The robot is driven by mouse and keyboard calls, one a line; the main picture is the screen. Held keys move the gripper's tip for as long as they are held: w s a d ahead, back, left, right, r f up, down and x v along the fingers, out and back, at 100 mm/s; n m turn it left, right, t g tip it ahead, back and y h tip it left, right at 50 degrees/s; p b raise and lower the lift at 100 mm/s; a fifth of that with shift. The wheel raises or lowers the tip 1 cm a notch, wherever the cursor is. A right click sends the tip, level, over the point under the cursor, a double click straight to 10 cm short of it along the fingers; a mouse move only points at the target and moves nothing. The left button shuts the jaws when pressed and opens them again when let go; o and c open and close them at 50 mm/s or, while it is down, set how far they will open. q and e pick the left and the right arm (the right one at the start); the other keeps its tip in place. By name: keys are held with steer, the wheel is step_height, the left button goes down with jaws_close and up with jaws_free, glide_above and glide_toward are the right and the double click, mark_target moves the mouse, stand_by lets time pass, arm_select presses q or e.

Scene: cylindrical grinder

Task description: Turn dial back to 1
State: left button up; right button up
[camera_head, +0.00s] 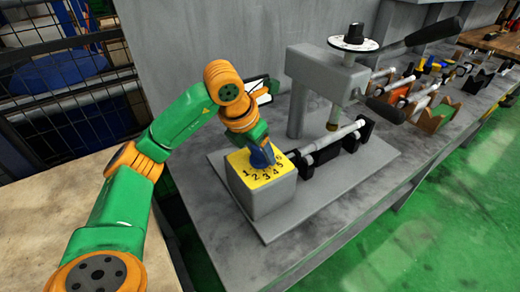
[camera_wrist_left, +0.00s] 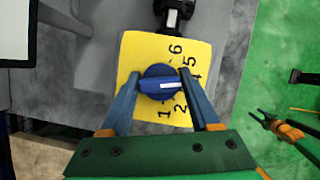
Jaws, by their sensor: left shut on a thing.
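The dial (camera_wrist_left: 158,85) is a blue knob with a white pointer stripe, on the yellow numbered plate (camera_wrist_left: 140,50) of a grey box (camera_head: 268,199). My left gripper (camera_wrist_left: 161,76) is shut on the dial, one blue finger on each side. In the wrist view the stripe lies nearly level. The 1 and 2 show below it and the 5 and 6 above; the right finger hides some numbers beside it. In the head view the left gripper (camera_head: 262,156) comes down on the dial. What looks like my right gripper (camera_wrist_left: 264,116) shows with its prongs apart.
A measuring column with a black knob (camera_head: 354,34) stands behind the box. A shaft (camera_head: 335,138) lies on black supports beside it. Several blocks and rods lie farther along the grey bench (camera_head: 225,262). Green floor (camera_head: 425,225) is open at the right.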

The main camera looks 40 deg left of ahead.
arm_select(q)
steer(key=m+h, duration=0.1)
steer(key=m, duration=0.1)
steer(key=m+h+p, duration=0.1)
steer(key=m, duration=0.2)
steer(key=shift+r+g, duration=0.1)
steer(key=shift+g, duration=0.2)
steer(key=m+p, duration=0.1)
steer(key=m, duration=0.1)
steer(key=m+g+h+p, duration=0.1)
steer(key=m+p, duration=0.1)
steer(key=m, duration=0.1)
steer(key=shift+r+g, duration=0.1)
steer(key=shift+g, duration=0.2)
steer(key=m+g+p, duration=0.1)
steer(key=m+p, duration=0.1)
steer(key=m, duration=0.2)
steer(key=shift+h, duration=0.4)
steer(key=shift+f+m+g+p, duration=0.2)
steer(key=shift+m+g+p, duration=0.5)
steer(key=shift+m, duration=1.1)
steer(key=o, duration=1.3)
steer(key=shift+g, duration=0.3)
